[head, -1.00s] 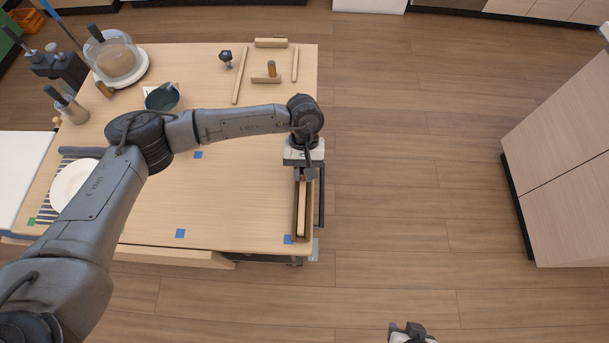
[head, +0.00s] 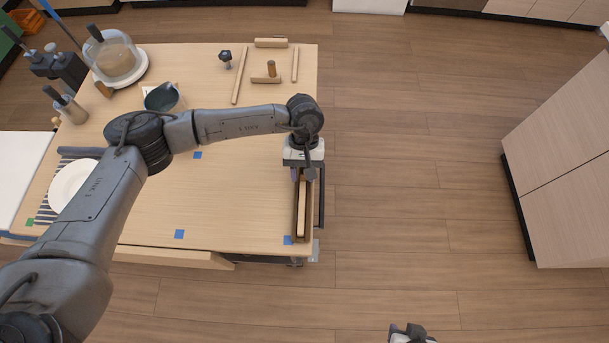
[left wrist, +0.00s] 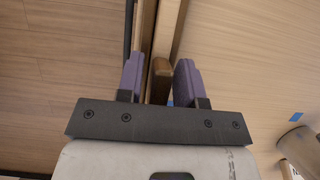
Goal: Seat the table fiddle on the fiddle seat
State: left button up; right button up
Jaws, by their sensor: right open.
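The table fiddle (head: 302,210), a long light wooden bar, lies lengthwise at the table's right edge. It sits between the darker walls of the fiddle seat (head: 310,217); I cannot tell whether it is fully down. My left gripper (head: 303,175) is above the bar's far end, pointing down. The gripper hides the far end in the head view. My right gripper (head: 408,332) is at the bottom edge, over the floor, away from the table.
Wooden strips (head: 240,76), a short block with a peg (head: 267,79) and a black knob (head: 225,57) lie at the back. A dark jug (head: 163,98), a glass dome (head: 112,58) and a plate (head: 72,187) are on the left. The middle table is mostly clear below my arm.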

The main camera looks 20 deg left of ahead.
pick_arm(q)
jog(key=shift+w+r, duration=0.2)
jog(key=shift+r, duration=0.25)
jog(key=shift+w+a+r, duration=0.1)
jog(key=shift+w+r, duration=0.05)
jog(key=shift+r, duration=0.15)
jog(key=shift+r, duration=0.15)
jog(key=shift+w+a+r, duration=0.1)
jog(key=shift+r, duration=0.1)
jog(key=shift+w+r, duration=0.25)
jog(key=shift+r, duration=0.3)
jog(key=shift+o, duration=0.4)
jog(key=o, duration=0.5)
